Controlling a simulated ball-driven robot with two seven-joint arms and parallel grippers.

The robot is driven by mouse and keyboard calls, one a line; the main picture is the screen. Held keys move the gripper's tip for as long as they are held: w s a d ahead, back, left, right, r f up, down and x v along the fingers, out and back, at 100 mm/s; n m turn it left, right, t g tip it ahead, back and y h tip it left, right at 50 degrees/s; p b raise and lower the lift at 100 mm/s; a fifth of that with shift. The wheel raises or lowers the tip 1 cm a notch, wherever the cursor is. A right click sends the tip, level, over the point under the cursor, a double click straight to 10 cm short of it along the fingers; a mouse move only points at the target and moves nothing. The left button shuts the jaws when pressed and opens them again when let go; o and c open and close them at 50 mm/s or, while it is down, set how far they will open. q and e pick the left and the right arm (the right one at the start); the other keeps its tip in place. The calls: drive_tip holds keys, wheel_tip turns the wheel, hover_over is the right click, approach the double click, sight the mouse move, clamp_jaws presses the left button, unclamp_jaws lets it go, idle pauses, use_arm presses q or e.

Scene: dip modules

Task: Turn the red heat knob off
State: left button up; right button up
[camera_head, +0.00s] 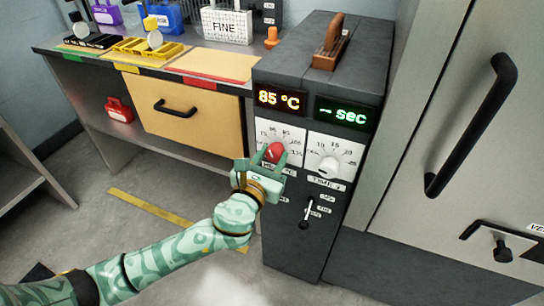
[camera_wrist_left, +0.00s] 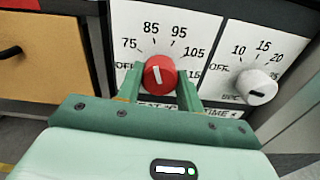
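The red heat knob (camera_head: 274,152) sits on a white dial plate at the upper front of a dark grey cabinet. In the left wrist view the red knob (camera_wrist_left: 160,73) has a white mark pointing up and slightly left, near 85; OFF is printed at the dial's left. The display (camera_head: 280,99) above reads 85 °C. My left gripper (camera_head: 272,160) is at the knob, with its green fingers (camera_wrist_left: 161,85) on either side of it, seemingly closed against its sides. The fingers hide parts of the dial. My right gripper is not in view.
A white time knob (camera_head: 329,166) is close at right, under a "– sec" display (camera_head: 342,113). A small lever (camera_head: 307,212) is below. A workbench with a yellow drawer (camera_head: 190,115) stands at left, a large grey door with a black handle (camera_head: 470,125) at right.

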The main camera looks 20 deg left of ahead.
use_arm(q)
drive_tip(key=shift+n, duration=0.3)
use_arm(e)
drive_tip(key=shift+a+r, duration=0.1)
use_arm(q)
drive_tip(key=shift+n+p, duration=0.6)
drive_tip(key=shift+n, duration=0.4)
drive_tip(key=n, duration=0.2)
drive_tip(key=shift+n+p, duration=0.3)
drive_tip(key=shift+n, duration=0.5)
drive_tip(key=n, duration=0.5)
drive_tip(key=shift+p, duration=0.3)
drive_tip(key=n, duration=0.4)
drive_tip(key=shift+n, duration=0.3)
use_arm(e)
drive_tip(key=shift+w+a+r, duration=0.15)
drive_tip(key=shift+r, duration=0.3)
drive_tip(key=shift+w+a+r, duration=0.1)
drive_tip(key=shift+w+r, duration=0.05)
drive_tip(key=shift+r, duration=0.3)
use_arm(q)
drive_tip(key=shift+f, duration=0.1)
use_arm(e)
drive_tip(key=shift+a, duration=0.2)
